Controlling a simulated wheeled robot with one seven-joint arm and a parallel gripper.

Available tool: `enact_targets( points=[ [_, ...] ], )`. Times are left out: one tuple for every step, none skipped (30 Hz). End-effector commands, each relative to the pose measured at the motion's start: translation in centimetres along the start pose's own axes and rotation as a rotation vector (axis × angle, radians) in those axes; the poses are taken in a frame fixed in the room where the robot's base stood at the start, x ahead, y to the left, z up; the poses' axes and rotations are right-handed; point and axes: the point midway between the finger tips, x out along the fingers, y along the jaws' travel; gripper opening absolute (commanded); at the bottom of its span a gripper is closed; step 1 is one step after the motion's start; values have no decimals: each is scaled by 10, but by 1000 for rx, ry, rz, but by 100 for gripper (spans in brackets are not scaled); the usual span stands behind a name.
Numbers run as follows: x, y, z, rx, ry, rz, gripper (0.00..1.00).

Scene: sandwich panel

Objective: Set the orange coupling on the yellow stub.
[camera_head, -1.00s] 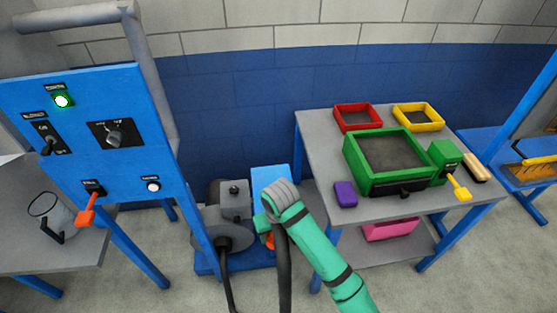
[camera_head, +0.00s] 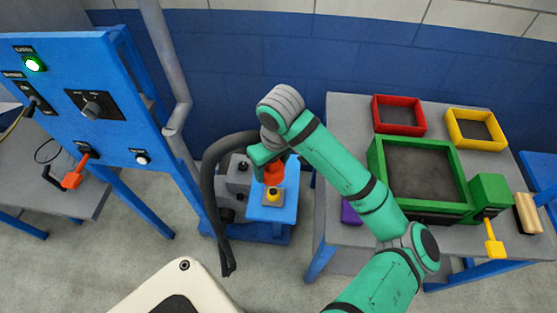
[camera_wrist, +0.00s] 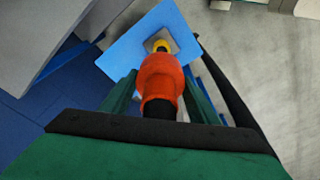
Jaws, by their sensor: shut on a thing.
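The orange coupling (camera_head: 274,173) is at the end of a thick dark hose. My gripper (camera_head: 268,160) is shut on it, above a small blue stand. The wrist view shows the coupling (camera_wrist: 160,80) between the two green fingers (camera_wrist: 158,100). The yellow stub (camera_head: 273,194) stands on a grey plate on the blue stand (camera_head: 285,212). In the wrist view the stub (camera_wrist: 161,45) shows just beyond the coupling's far end. In the head view the coupling is just above and behind the stub. I cannot tell whether they touch.
The dark hose (camera_head: 208,190) loops left of the stand and hangs down in front. A grey pump unit (camera_head: 232,178) stands left of it. A blue control panel (camera_head: 95,105) is further left. A grey table (camera_head: 345,115) with coloured trays stands at right.

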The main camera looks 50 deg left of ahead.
Motion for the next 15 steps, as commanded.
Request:
enact_targets(
  points=[
    [3, 0, 0, 1, -1, -1, 28],
    [4, 0, 1, 1, -1, 0, 28],
    [6, 0, 1, 1, -1, 0, 28],
    [8, 0, 1, 2, 0, 0, 28],
    [10, 0, 1, 2, 0, 0, 28],
    [13, 0, 2, 2, 0, 0, 28],
    [15, 0, 2, 1, 0, -1, 28],
    [18, 0, 3, 1, -1, -1, 28],
    [20, 0, 3, 2, -1, -1, 28],
    [22, 0, 3, 2, -1, 0, 28],
    [24, 0, 4, 2, -1, 0, 28],
    [27, 0, 4, 2, -1, 0, 28],
    [29, 0, 4, 2, -1, -1, 28],
    [31, 0, 4, 2, 0, -1, 28],
    [34, 0, 5, 3, 0, -1, 28]
  ],
)
